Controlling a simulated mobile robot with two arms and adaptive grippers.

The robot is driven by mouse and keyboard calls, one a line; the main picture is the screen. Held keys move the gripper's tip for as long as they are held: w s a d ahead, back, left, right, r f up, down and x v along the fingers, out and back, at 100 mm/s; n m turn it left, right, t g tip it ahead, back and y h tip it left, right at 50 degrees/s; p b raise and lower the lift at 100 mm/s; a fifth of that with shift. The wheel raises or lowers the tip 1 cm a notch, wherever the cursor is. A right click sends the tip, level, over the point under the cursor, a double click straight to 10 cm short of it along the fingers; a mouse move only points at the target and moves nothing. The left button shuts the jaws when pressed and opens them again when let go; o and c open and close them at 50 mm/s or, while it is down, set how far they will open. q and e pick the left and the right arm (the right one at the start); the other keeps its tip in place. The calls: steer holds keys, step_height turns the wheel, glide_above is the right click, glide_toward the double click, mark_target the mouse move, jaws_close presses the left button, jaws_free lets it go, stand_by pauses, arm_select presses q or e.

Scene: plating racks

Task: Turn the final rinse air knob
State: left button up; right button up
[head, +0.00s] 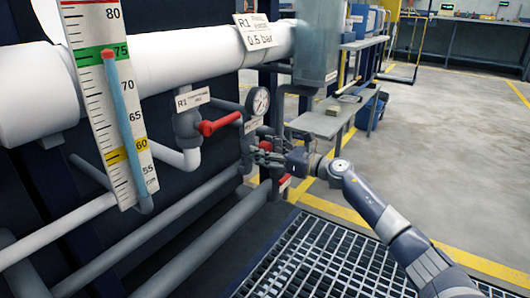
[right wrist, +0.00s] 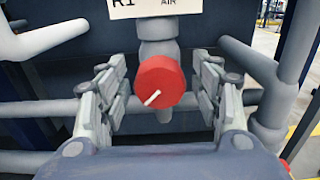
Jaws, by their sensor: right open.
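The round red knob (right wrist: 162,76) sits in the middle of the right wrist view, on a grey valve body below a white label (right wrist: 160,6) whose readable part says R1 and AIR. A short white mark on its lower face slants down to the left. My right gripper (right wrist: 160,90) is open, with one finger on each side of the knob and a visible gap on both sides. My left gripper is not in view.
A red lever handle (head: 218,123) and a round gauge (head: 258,101) are close to my gripper. Another red part (head: 285,183) lies just below it. Grey pipes (right wrist: 285,75) flank the valve. A floor grating (head: 320,258) and open floor lie to the right.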

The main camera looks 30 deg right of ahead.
steer(key=c, duration=1.1)
